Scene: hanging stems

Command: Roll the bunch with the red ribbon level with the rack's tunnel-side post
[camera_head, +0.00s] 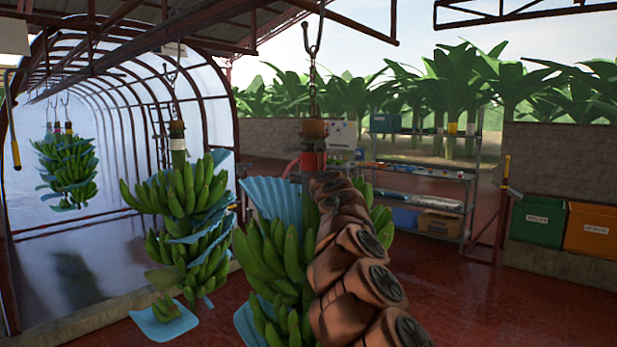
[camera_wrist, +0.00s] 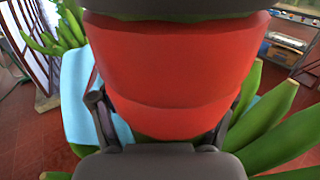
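The bunch with the red ribbon (camera_head: 262,259) hangs from a hook and chain (camera_head: 313,65), close in front of me in the head view. Its red ribbon (camera_wrist: 178,65) fills the middle of the wrist view, wrapped round the stem. My gripper (camera_wrist: 160,125) is at this stem, one finger link on each side of the red band; the fingertips are hidden behind it, so I cannot tell whether they grip. My brown arm covers the bunch's right side in the head view.
A bunch with a white band (camera_head: 190,205) hangs close on the left, with blue sheets among its fruit. Another bunch (camera_head: 66,170) hangs inside the arched tunnel (camera_head: 110,110). Green (camera_head: 538,220) and orange bins (camera_head: 592,230) stand right. Red floor (camera_head: 510,300) is clear at right.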

